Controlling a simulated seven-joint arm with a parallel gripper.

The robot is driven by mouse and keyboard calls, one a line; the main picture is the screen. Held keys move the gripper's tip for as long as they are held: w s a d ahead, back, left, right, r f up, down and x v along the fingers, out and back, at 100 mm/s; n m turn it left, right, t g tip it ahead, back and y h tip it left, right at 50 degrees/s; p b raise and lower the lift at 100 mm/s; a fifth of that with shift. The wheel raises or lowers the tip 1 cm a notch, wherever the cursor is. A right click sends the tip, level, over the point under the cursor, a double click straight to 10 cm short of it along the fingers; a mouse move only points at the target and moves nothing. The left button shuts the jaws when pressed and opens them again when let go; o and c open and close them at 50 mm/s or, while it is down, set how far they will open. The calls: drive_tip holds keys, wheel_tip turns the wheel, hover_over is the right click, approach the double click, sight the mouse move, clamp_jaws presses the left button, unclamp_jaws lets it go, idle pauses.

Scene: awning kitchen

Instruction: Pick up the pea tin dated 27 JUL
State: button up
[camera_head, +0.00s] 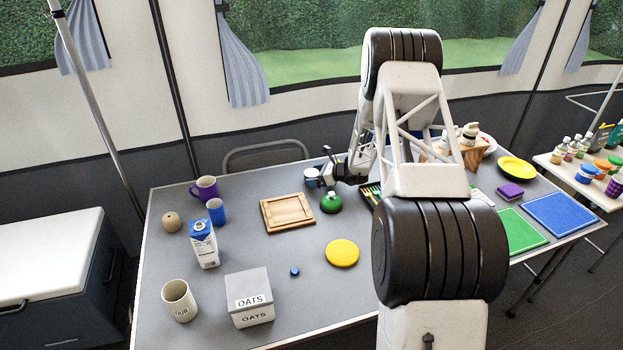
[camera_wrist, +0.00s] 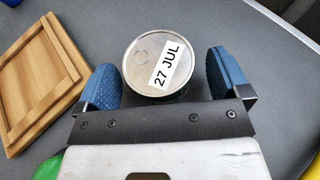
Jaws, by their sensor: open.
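The pea tin (camera_wrist: 141,73) shows in the wrist view with a silver lid, a pull ring and a white label reading "27 JUL". It stands upright on the grey table. My gripper (camera_wrist: 165,82) is open, with one blue padded finger on each side of the tin. A gap shows on the right; the left finger is close to the tin, and I cannot tell if it touches. In the head view the tin (camera_head: 312,173) is small, at the far side of the table, just left of my gripper (camera_head: 325,172). Its side is mostly hidden.
A wooden board (camera_head: 287,212) lies left of the tin, and a green round object (camera_head: 331,203) stands just in front of it. A yellow disc (camera_head: 342,253), an oats box (camera_head: 249,298) and a milk carton (camera_head: 204,245) are nearer. A cutlery tray (camera_head: 369,193) is to the right.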

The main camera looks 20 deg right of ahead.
sight(312, 173)
drive_tip(key=shift+w+a+f, duration=0.2)
drive_tip(key=shift+w+a, duration=0.1)
drive_tip(key=shift+a, duration=0.1)
drive_tip(key=shift+c, duration=0.3)
drive_tip(key=c, duration=1)
drive_tip(key=shift+r, duration=0.1)
drive_tip(key=shift+r, duration=4.9)
